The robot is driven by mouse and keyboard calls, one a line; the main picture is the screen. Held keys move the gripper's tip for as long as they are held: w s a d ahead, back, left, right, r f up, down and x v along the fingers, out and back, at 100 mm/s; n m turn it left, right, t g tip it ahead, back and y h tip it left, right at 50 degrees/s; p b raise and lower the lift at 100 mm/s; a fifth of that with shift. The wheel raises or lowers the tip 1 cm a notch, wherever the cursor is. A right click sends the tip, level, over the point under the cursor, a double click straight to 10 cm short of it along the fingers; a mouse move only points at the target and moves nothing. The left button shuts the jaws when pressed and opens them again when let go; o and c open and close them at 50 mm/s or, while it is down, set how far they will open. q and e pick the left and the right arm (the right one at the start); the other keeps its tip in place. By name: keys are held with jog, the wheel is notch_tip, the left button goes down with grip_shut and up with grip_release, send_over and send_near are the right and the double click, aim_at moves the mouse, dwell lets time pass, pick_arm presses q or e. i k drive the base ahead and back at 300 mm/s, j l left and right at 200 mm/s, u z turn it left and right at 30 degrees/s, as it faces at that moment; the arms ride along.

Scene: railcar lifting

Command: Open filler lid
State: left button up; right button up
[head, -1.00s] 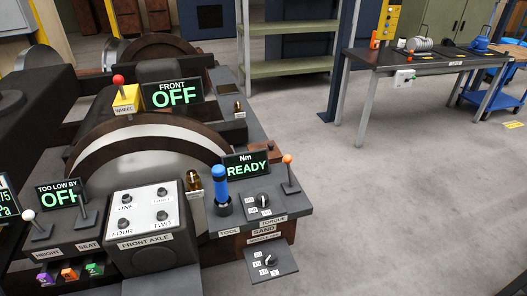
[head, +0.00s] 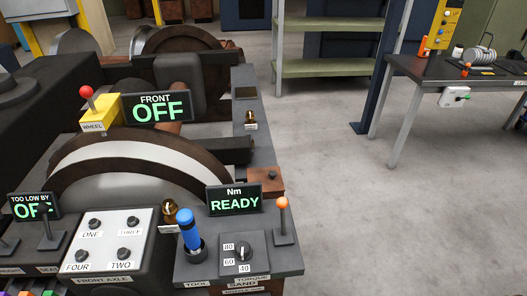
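No part is labelled as a filler lid. A brown flat-topped box (head: 265,181) with a small dark knob on top sits at the right edge of the railcar model, behind the orange-tipped lever; it may be the lid, but I cannot tell. Its top looks closed. A SAND label (head: 243,284) is on the front of the console, below the 80/60/40 dial (head: 243,254). Neither of my grippers shows in the head view.
The blue-handled tool (head: 188,232) stands upright beside the dial. The orange-tipped lever (head: 283,220) and READY display (head: 234,199) are close to the brown box. Open grey floor (head: 380,230) lies right of the console. A workbench (head: 460,72) stands at the back right.

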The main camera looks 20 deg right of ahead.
aim_at(271, 178)
jog(key=l+u, duration=0.25)
jog(key=l, duration=0.45)
jog(key=l+u, duration=0.25)
jog(key=l, duration=0.5)
jog(key=l+u, duration=0.25)
jog(key=l, duration=0.45)
jog(key=k+l+u, duration=0.1)
jog(key=l+u, duration=0.15)
jog(key=l, duration=0.45)
